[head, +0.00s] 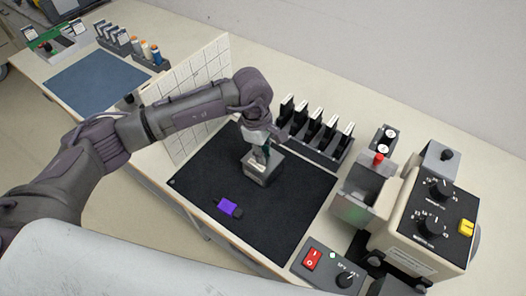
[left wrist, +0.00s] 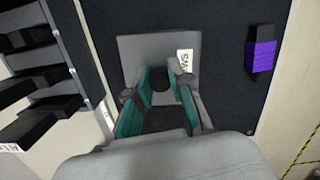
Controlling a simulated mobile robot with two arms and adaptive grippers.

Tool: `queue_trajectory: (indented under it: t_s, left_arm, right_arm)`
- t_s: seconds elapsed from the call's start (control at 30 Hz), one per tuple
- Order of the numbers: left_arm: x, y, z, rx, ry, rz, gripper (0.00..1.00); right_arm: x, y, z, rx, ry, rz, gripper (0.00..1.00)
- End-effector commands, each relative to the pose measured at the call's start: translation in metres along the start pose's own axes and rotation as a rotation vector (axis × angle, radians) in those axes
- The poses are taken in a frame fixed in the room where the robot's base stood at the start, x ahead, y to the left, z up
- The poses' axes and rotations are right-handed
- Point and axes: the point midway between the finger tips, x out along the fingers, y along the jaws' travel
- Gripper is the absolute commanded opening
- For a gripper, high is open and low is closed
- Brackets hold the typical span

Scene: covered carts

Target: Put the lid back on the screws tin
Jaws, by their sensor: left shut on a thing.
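The grey tin (head: 260,174) stands on the black mat, below my left gripper (head: 262,152). In the left wrist view, the grey square lid (left wrist: 140,48) has a black knob and a white label, only partly readable. My left gripper (left wrist: 160,84) has its teal-padded fingers closed on the knob from either side. The lid is at the top of the tin, level or nearly so. The fingers and the low detail hide whether it is fully seated or slightly above the rim. My right gripper is not in view.
A purple and black item (head: 229,207) lies on the black mat (head: 205,180), left of the tin. A rack of upright dark holders (head: 315,135) stands behind. A machine with knobs (head: 425,225) and a red-switch box (head: 325,265) are at right. A white grid panel (head: 190,100) stands behind my left arm.

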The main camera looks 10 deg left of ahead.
Motion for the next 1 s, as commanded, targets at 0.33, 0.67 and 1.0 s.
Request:
queue_trajectory:
  t_s: [0.33, 0.67, 1.0]
  left_arm:
    - [0.0002, 0.0001, -0.0002, -0.001, 0.000, 0.000, 0.00]
    - [0.0011, -0.0001, -0.0002, 0.000, 0.000, -0.001, 0.00]
    - [0.0000, 0.0000, -0.0001, -0.001, 0.000, 0.000, 0.00]
  right_arm:
    - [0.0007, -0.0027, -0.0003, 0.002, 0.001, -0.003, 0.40]
    - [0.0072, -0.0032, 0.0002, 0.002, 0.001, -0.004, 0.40]
    - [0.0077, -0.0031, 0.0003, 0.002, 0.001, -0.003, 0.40]
